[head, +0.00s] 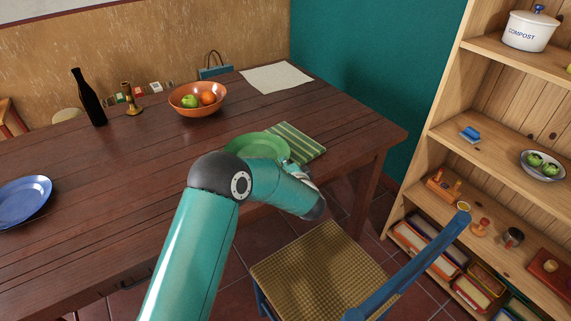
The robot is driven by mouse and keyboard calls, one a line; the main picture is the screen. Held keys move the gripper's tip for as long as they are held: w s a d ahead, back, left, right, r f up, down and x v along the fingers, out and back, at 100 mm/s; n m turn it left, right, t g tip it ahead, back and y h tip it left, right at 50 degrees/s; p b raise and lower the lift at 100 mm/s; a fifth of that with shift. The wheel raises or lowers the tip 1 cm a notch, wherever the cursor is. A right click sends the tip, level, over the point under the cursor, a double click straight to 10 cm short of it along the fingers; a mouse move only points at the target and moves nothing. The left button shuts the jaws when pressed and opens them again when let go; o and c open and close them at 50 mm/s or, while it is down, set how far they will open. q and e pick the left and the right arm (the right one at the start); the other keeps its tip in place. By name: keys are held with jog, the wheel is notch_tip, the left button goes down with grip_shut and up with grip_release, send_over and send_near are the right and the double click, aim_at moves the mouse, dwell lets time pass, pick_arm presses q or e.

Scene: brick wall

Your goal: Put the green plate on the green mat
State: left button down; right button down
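The green plate (255,145) is on the dark wooden table, near its front edge and just left of the green mat. The green mat (300,139) is striped in green and pale tones. The plate's right side meets the mat's left part in the picture; I cannot tell whether it overlaps it. My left arm reaches up from the bottom and hides the plate's near side. My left gripper (293,168) is by the plate's near right rim, mostly hidden behind my wrist, so its fingers and any hold on the plate cannot be made out. My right gripper is not in view.
An orange bowl (198,98) of fruit, a dark bottle (88,97), a brass candlestick (131,99), a blue plate (23,199) and a cream cloth (275,78) are on the table. A blue chair with a woven seat (318,272) stands in front. Wooden shelves (448,133) stand at right.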

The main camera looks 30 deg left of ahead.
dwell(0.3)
pick_arm(q)
jog(key=c, duration=1.6)
grip_release()
jog(key=shift+f, duration=0.1)
